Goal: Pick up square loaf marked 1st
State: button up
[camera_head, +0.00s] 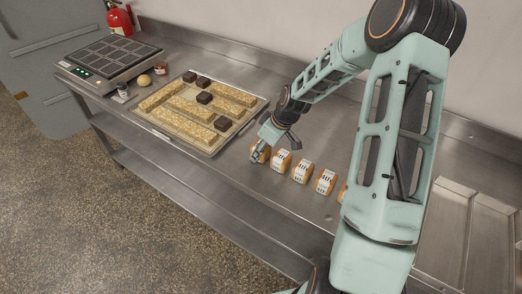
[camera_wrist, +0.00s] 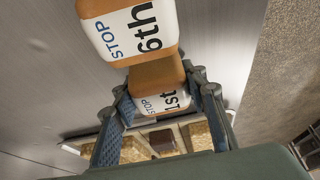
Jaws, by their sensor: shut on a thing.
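The square loaf marked 1st (camera_wrist: 160,84) is brown with a white label reading "STOP 1st". It sits between the two fingers of my gripper (camera_wrist: 160,92), which is shut on it. In the head view the gripper (camera_head: 259,152) is at the left end of the loaf row, and the held loaf (camera_head: 264,154) is partly hidden by the fingers. I cannot tell whether it is clear of the counter. A loaf marked 6th (camera_wrist: 130,30) is right beside it in the wrist view.
More labelled loaves (camera_head: 303,171) stand in a row to the right on the steel counter (camera_head: 232,185). To the left lies a tray (camera_head: 209,151) of pale bars and dark cubes. Behind it is a flat appliance (camera_head: 110,56). Counter between tray and row is bare.

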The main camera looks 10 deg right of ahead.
jog(key=shift+r, duration=0.1)
jog(key=shift+r+p, duration=0.4)
jog(key=shift+r, duration=0.1)
notch_tip(320, 180, up, 2)
jog(key=shift+r+p, duration=0.1)
jog(key=shift+p, duration=0.65)
jog(key=s+d+r+p, duration=0.4)
jog(key=s+d+r, duration=0.2)
jog(key=s+r, duration=0.3)
jog(key=shift+s+d+r, duration=0.3)
jog(key=shift+s+d, duration=0.1)
jog(key=shift+s, duration=1.2)
